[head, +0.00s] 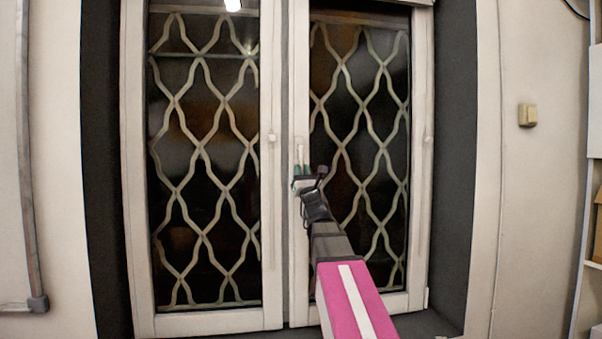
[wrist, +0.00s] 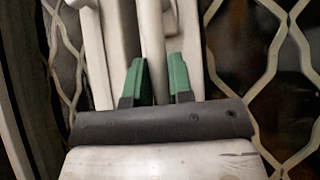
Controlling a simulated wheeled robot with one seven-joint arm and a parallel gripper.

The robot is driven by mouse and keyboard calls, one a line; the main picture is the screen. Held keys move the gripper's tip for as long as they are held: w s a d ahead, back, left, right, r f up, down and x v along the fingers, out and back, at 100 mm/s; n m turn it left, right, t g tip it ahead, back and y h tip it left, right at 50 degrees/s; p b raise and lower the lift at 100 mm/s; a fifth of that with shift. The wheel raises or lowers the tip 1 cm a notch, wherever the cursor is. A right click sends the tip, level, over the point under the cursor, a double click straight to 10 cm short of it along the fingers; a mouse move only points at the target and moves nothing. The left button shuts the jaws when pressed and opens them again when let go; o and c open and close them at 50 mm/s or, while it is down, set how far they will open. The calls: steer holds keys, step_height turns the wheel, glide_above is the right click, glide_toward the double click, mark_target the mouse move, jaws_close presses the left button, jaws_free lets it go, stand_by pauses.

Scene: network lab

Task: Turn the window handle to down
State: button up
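The window handle (wrist: 153,50) is a pale lever on the middle frame of the window; in the wrist view it runs up between my fingers. In the head view its pale upper part (head: 299,152) shows just above my gripper and looks roughly upright; its lower part is hidden. My gripper (head: 305,183) is at the handle. In the wrist view, the green fingertips of my gripper (wrist: 158,82) stand close on either side of the lever, with little or no gap. The window (head: 272,230) has two sashes, both looking closed.
Pale wavy grilles (head: 205,150) show behind the dark panes. A wall switch (head: 527,115) is on the right wall, with shelving (head: 590,270) at the far right edge. A pipe (head: 30,200) runs down the left wall.

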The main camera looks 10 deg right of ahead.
steer(key=shift+o, duration=1.4)
steer(key=shift+s, duration=0.1)
steer(key=v, duration=1)
steer(key=shift+s+f, duration=0.2)
steer(key=shift+f, duration=0.05)
